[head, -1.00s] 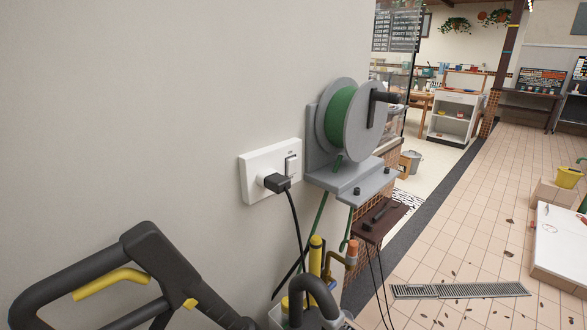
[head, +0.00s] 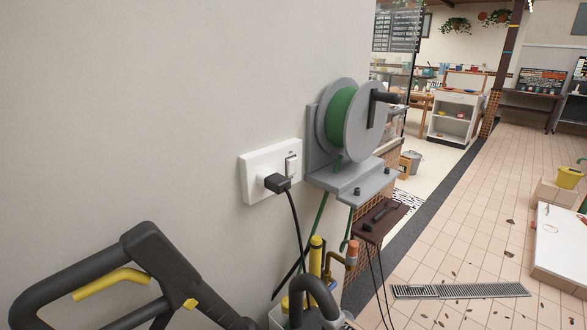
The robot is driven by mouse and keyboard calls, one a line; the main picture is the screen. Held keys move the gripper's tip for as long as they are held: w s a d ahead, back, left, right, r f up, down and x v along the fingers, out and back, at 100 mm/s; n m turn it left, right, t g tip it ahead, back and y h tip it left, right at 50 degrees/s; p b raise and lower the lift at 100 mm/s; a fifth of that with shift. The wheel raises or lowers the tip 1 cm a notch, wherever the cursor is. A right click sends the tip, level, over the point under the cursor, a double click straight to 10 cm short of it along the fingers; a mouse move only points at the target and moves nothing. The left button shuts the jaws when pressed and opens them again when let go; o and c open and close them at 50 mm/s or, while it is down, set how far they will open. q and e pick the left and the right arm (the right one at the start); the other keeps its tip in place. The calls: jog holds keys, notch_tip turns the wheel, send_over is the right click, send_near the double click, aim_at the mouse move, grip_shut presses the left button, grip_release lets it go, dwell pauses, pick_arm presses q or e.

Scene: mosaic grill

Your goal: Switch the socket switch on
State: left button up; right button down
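A white wall socket (head: 256,171) is mounted on the pale wall in the head view, left of the hose reel. Its small rocker switch (head: 291,165) is at the right side of the plate. The switch is too small to tell which way it is tipped. A black plug (head: 277,183) sits in the socket beside and below the switch, and its black cord (head: 297,228) hangs down. Neither of my grippers shows in the head view.
A grey reel with green hose (head: 342,116) and its grey shelf (head: 352,177) stick out right of the socket. A black machine handle with a yellow lever (head: 110,283) stands at lower left. Yellow and copper pipes (head: 317,256) rise below. Tiled floor (head: 455,225) lies right.

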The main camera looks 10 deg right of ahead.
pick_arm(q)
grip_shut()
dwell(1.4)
